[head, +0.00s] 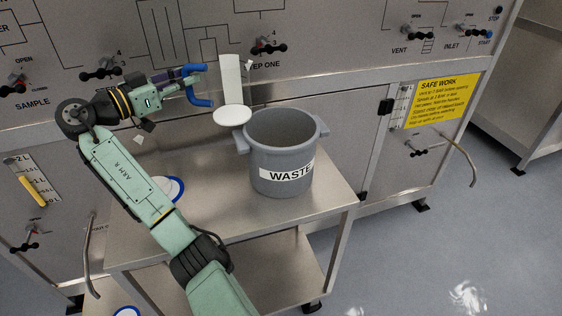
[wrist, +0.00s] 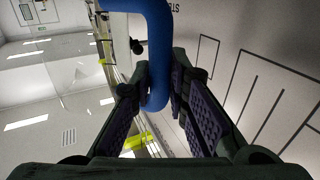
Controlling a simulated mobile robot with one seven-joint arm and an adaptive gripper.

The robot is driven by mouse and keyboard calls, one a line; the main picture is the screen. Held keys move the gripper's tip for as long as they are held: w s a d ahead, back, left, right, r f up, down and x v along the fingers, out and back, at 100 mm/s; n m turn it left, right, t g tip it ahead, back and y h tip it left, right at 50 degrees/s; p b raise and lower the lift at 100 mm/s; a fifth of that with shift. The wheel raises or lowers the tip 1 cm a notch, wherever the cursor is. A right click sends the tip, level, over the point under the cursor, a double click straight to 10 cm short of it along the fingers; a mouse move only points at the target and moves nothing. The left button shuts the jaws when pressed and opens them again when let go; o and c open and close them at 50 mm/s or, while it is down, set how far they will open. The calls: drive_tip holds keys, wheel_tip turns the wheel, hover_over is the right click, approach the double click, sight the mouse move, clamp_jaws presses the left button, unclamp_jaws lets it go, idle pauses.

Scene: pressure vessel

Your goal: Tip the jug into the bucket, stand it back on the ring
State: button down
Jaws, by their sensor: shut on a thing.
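The jug (head: 231,78) shows as a pale upright strip over a white round base, with a blue handle (head: 198,88); its walls are hard to make out. My gripper (head: 190,82) is shut on the blue handle, which also passes between the fingers in the wrist view (wrist: 157,60). The jug is held in the air, roughly upright, at the left rim of the grey bucket (head: 275,150) marked WASTE. Its base overlaps the bucket's left lug in the picture. The bucket's floor is hidden. The blue and white ring (head: 180,186) lies on the trolley top, partly behind my arm.
The steel trolley (head: 325,200) carries the bucket and ring. A panel with small black, red and blue valve handles (head: 265,45) stands close behind. A yellow safety sign (head: 437,103) is at the right. Another blue-edged round thing (head: 127,312) shows at the lower left.

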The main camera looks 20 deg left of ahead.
sight(181, 66)
drive_tip(key=shift+r, duration=0.15)
drive_tip(key=shift+r+p, duration=0.45)
drive_tip(key=shift+r, duration=1)
